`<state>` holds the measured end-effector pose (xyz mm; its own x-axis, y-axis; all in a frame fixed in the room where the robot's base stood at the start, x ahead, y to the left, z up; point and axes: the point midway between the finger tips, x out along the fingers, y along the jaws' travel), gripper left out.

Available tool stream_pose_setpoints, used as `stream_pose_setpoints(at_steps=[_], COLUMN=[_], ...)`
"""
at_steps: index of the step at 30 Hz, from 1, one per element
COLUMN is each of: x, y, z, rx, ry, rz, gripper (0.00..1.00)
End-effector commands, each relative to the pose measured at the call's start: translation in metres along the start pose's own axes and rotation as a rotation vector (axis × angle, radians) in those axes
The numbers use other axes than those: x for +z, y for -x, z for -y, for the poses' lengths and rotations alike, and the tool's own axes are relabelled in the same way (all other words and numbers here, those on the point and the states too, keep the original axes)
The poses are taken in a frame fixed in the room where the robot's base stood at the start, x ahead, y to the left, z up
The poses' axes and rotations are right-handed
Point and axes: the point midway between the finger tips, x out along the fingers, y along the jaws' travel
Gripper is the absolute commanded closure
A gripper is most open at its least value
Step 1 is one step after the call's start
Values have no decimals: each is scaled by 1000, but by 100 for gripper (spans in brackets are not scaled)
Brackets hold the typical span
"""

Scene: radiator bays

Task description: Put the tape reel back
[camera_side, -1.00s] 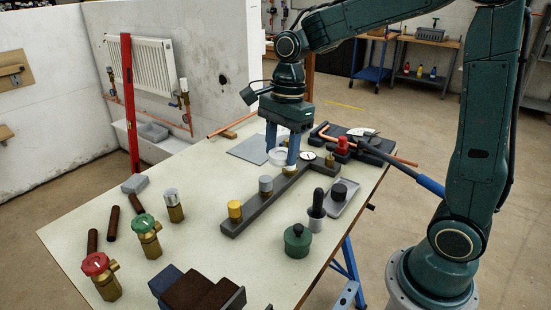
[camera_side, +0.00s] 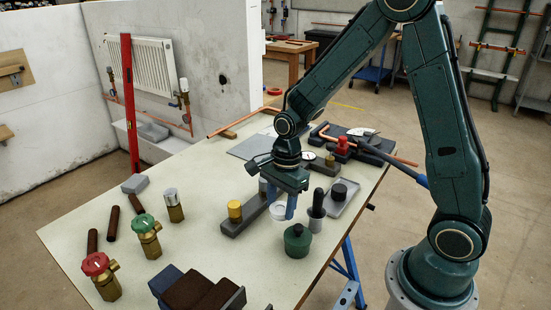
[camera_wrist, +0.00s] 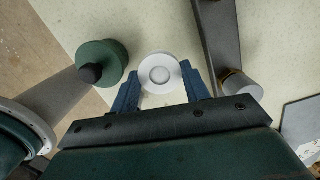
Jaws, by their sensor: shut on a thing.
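The tape reel (camera_wrist: 160,73) is a white ring, held between the blue fingers of my gripper (camera_wrist: 162,85) in the wrist view. In the side view, my gripper (camera_side: 280,203) points down over the table with the white reel (camera_side: 277,211) at its fingertips. The reel is partly hidden by a finger there. It is in front of the dark grey rail (camera_side: 235,229), between the brass-topped piece on it and the green round pot (camera_side: 298,240). I cannot tell whether the reel touches the table.
The green pot also shows left of the reel in the wrist view (camera_wrist: 101,62). A dark upright tool in a grey cup (camera_side: 317,212) and a grey tray (camera_side: 343,199) stand close right. Brass valves (camera_side: 149,236) stand left.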

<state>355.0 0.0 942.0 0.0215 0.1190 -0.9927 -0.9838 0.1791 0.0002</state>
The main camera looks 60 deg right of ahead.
Motion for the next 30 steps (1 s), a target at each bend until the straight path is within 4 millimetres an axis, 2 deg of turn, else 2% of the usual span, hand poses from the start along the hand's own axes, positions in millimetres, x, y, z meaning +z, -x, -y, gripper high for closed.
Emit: stream_pose_setpoints(at_steps=[11, 22, 30], x=[-1, -5, -5], y=[-9, -41, -44], z=[0, -1, 0], rx=[1, 3, -1], ry=[0, 0, 0], rz=[0, 0, 1], gripper=[67, 67, 67])
